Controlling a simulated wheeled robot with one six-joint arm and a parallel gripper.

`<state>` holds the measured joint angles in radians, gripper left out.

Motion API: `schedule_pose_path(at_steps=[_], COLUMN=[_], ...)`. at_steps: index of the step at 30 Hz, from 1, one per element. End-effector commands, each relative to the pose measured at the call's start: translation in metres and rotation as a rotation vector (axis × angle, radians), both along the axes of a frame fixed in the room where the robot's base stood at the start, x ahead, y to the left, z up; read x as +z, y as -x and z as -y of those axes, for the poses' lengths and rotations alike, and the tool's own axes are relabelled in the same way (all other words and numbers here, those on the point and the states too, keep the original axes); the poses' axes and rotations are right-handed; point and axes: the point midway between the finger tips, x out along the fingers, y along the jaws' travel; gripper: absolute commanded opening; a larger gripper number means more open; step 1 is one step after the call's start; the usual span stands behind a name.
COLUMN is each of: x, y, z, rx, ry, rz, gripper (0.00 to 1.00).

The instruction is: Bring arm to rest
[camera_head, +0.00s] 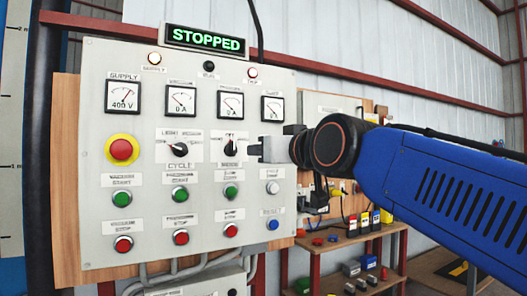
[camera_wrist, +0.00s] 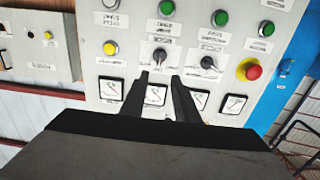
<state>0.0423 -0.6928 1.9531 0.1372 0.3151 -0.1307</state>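My gripper (camera_head: 254,149) is in front of the grey control panel (camera_head: 100,245), just right of the right-hand black selector knob (camera_head: 230,147) in the head view. In the wrist view, which shows the panel upside down, my two dark fingers (camera_wrist: 162,78) stand apart with nothing between them. The same knob (camera_wrist: 160,55) shows just beyond the fingertips, and the fingers look clear of it. My blue arm comes in from the right. The knob points about upright in the head view. The left selector knob (camera_head: 179,149) is turned to a slant.
A lit green sign (camera_head: 205,40) reads STOPPED. A red emergency button (camera_head: 121,149), several green and red push buttons and several dial gauges sit on the panel. A shelf (camera_head: 350,239) with small coloured items stands behind, below my arm. Conduits (camera_head: 190,271) run under the panel.

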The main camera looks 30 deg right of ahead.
Motion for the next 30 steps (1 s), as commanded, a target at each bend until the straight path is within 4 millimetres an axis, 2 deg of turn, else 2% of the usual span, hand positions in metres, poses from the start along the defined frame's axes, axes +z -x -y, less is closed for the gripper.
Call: schedule_pose_path(at_steps=[8, 11, 14, 20, 24, 26, 30], x=[-0.002, -0.02, -0.059, -0.18, -0.264, -0.299, -0.378], y=[0.0, -0.002, -0.004, 0.005, 0.025, 0.036, 0.071], z=[0.0, -0.001, -0.002, -0.007, -0.009, -0.009, -0.009], rx=[0.0, 0.003, 0.008, 0.02, 0.024, 0.024, 0.021], ry=[0.0, -0.001, -0.002, -0.005, -0.006, -0.006, -0.005], rz=[-0.004, -0.04, -0.123, -0.379, -0.564, -0.643, -0.831], gripper=[0.28, 0.28, 0.28, 0.28, 0.28, 0.28, 0.28])
